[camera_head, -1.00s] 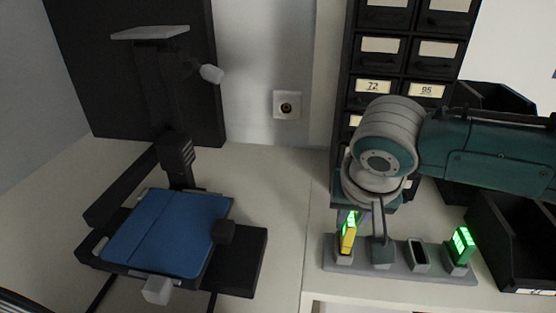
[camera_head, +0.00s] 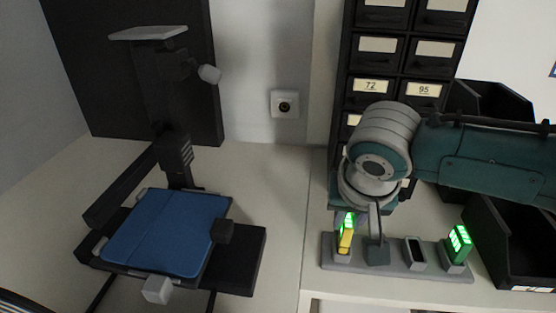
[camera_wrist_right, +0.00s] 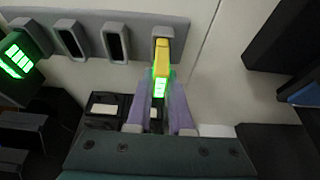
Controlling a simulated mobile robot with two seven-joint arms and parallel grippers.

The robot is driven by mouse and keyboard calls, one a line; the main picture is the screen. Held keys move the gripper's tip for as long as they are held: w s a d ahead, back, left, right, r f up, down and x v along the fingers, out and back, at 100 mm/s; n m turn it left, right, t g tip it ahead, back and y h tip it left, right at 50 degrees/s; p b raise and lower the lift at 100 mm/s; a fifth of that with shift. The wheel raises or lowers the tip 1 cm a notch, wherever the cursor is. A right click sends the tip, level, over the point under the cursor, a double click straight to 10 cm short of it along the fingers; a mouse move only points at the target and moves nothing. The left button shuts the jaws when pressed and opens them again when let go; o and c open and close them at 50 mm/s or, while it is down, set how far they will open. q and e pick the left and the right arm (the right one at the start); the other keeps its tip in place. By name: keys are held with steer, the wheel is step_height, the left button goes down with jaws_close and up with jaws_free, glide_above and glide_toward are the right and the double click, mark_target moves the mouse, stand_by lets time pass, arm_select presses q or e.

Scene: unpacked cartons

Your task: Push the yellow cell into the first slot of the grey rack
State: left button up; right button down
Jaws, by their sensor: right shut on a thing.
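The yellow cell (camera_head: 345,239) has a green lit end and stands upright at the leftmost slot of the grey rack (camera_head: 398,264) in the head view. In the right wrist view the yellow cell (camera_wrist_right: 162,57) meets the rack's rightmost slot (camera_wrist_right: 163,32); its far end is hidden there, so its depth is unclear. My right gripper (camera_wrist_right: 161,92) is shut on the cell, with purple-grey fingers either side of its lit end. In the head view my wrist is above the rack and partly hides the gripper. My left gripper is not in view.
The rack's two middle slots look empty; a green lit cell (camera_head: 459,242) stands in its far right slot. Black bins (camera_head: 508,245) are close on the right, and a drawer cabinet (camera_head: 408,50) is behind. A blue-topped device (camera_head: 165,233) stands at left.

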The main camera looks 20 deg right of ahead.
steer(key=shift+f, duration=0.1)
stand_by(0.3)
steer(key=shift+f+b, duration=0.4)
steer(key=shift+f, duration=0.1)
steer(key=c, duration=0.7)
jaws_free()
steer(key=shift+c, duration=0.2)
steer(key=p+v, duration=0.2)
steer(key=v, duration=0.8)
